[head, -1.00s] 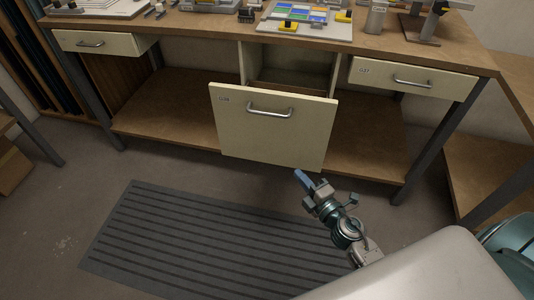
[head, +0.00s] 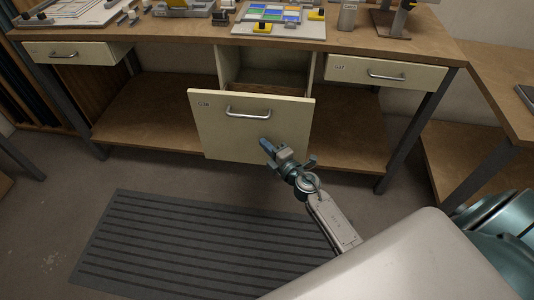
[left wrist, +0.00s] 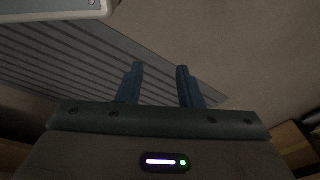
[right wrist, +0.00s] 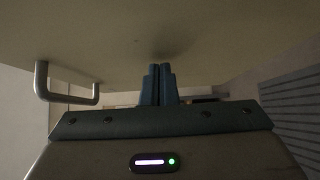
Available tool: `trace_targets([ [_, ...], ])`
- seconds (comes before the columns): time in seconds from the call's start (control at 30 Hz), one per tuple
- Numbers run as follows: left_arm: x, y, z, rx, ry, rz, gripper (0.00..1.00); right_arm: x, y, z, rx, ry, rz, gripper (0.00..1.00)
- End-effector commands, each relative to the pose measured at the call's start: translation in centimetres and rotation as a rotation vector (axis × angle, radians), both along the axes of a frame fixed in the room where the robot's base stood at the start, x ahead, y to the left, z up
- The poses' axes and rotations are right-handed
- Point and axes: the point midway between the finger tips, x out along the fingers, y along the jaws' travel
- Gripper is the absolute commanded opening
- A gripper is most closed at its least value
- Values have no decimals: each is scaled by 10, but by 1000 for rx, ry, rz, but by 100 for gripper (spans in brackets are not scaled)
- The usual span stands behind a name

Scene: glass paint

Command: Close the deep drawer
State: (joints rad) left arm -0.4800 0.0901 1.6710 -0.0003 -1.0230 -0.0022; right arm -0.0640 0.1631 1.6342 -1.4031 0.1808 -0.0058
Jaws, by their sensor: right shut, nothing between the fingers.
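The deep drawer (head: 250,132) is in the middle of the workbench in the head view. It is pulled out, with a cream front, a metal handle (head: 248,113) and its open top behind. My right gripper (head: 265,143) is shut and empty, with its tips at or very near the drawer front, low and right of the handle. In the right wrist view the shut fingers (right wrist: 158,84) point at the cream front, and the handle (right wrist: 66,86) is to the left. Contact is hard to tell. My left gripper (left wrist: 159,85) is open and empty above the floor.
A left drawer (head: 70,54) and a right drawer (head: 386,74) flank it. The benchtop (head: 200,30) carries a paint tray (head: 272,14) and tools. A ribbed grey mat (head: 190,240) lies on the floor. A side table (head: 500,90) stands at the right.

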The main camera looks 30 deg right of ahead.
Motion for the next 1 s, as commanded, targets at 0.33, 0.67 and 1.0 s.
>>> trace_targets([
  [0.33, 0, 0, 1, 1, 1, -1, 33, 2, -1, 0, 1, -1, 0, 0],
  [0.67, -1, 0, 1, 1, 5, 0, 33, 14, -9, 0, -1, -1, 0, 0],
  [1.0, 9, -1, 15, 1, -12, -2, 33, 60, -41, 1, -2, -2, -1, 0],
])
